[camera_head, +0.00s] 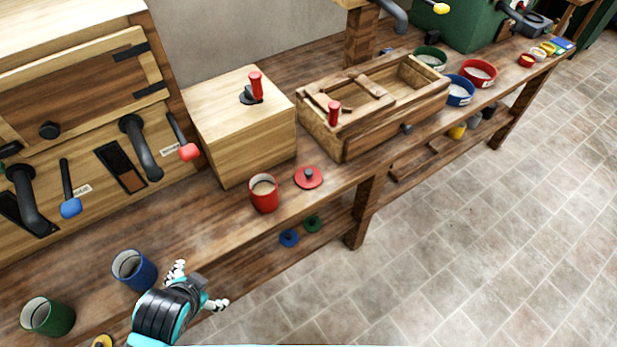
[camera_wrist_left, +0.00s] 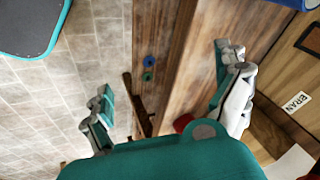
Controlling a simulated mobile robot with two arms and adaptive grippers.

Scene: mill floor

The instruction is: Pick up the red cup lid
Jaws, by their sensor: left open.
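The red cup lid (camera_head: 309,177), a flat disc with a dark knob, lies on the bench near its front edge, just right of the red cup (camera_head: 264,194). My left gripper (camera_head: 197,287) is open and empty at the bench's front edge, beside the blue cup (camera_head: 134,270). It is well to the lower left of the lid and apart from it. In the left wrist view, both fingers of my left gripper (camera_wrist_left: 165,68) are spread apart. A small red thing (camera_wrist_left: 182,123) shows there, partly hidden; I cannot tell whether it is lid or cup. My right gripper is not in view.
A wooden box with a red-handled lever (camera_head: 220,150) and a wooden tray box (camera_head: 370,135) stand behind the lid. Blue (camera_head: 289,238) and green (camera_head: 312,224) lids lie on the lower shelf. A green cup (camera_head: 48,317) stands at the left. The floor in front is clear.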

